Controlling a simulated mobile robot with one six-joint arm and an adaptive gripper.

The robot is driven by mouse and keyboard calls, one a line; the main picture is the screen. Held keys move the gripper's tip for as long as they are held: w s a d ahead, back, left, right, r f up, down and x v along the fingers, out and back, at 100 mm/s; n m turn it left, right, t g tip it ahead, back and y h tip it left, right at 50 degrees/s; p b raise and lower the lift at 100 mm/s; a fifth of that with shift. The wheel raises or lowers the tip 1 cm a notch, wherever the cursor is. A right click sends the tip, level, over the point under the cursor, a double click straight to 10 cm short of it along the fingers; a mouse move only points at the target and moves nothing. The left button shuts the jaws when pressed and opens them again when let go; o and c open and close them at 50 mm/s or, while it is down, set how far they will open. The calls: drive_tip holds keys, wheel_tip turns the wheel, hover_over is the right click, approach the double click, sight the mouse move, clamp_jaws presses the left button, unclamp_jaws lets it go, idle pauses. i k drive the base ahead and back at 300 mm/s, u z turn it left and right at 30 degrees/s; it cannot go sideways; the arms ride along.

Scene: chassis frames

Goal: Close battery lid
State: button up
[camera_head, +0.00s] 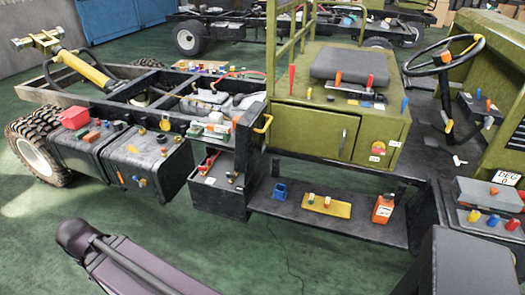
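A dark box (216,196) hangs on the near side of the chassis, left of the low step. It looks like the battery box; its upper part is open at the front. Red and other small parts (208,165) show inside it. I cannot tell for sure which panel is the battery lid; no lid stands out clearly. My gripper is not in view. A dark arm link of mine crosses the bottom left, well in front of the chassis and apart from the box.
Two dark tanks (112,160) with loose tools on top stand left of the box. Green floor (265,262) in front is clear.

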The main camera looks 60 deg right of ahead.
sight(250, 129)
drive_tip(key=u, duration=0.3)
drive_tip(key=k, duration=0.45)
drive_tip(key=z, duration=1.9)
drive_tip(key=i, duration=0.5)
drive_tip(key=u, duration=0.2)
